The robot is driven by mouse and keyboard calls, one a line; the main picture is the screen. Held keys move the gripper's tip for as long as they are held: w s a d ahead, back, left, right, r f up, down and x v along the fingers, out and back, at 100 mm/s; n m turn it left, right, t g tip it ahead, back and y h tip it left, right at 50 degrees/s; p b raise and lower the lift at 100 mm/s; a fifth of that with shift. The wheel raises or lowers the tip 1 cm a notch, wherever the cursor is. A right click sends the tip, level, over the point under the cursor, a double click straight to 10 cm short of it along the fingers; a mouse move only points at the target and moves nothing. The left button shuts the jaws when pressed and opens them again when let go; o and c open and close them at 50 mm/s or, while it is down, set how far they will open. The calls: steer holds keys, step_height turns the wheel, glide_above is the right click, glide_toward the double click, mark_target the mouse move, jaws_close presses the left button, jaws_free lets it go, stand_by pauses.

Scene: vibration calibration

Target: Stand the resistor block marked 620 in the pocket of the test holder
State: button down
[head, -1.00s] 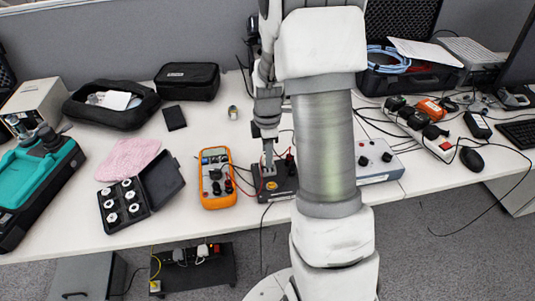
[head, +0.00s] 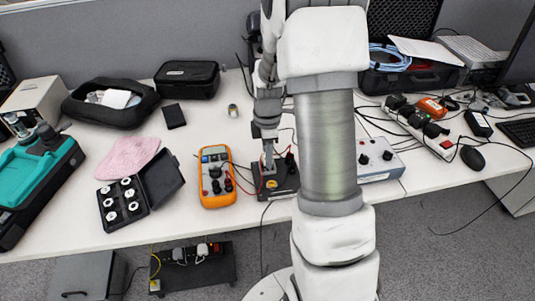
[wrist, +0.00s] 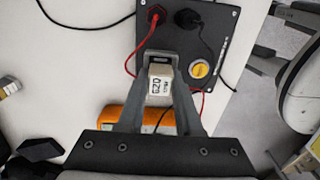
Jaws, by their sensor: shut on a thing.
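My gripper (wrist: 159,62) is shut on a pale block (wrist: 160,84) with dark marking that reads 620 upside down. In the head view my gripper (head: 269,164) points down over the dark test holder (head: 284,182). The wrist view also shows this holder (wrist: 178,36), with a red plug, a black plug and a yellow round button. The block is at the holder's near edge in the wrist view. The pocket is hidden by my fingers and the block, so I cannot tell whether the block is inside it.
An orange multimeter (head: 215,178) stands just left of the holder, with leads running between them. A grey box with knobs (head: 377,160) is to the right, behind my arm. A small banded object (head: 233,110) lies behind on the table. An open black case (head: 145,197) holds several white pieces.

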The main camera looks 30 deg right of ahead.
steer(key=shift+f+b, duration=0.45)
steer(key=shift+f, duration=0.25)
stand_by(0.4)
steer(key=c, duration=0.5)
jaws_free()
steer(key=o, duration=0.4)
steer(key=shift+r, duration=0.15)
steer(key=shift+r+p, duration=3.15)
steer(key=shift+r, duration=0.8)
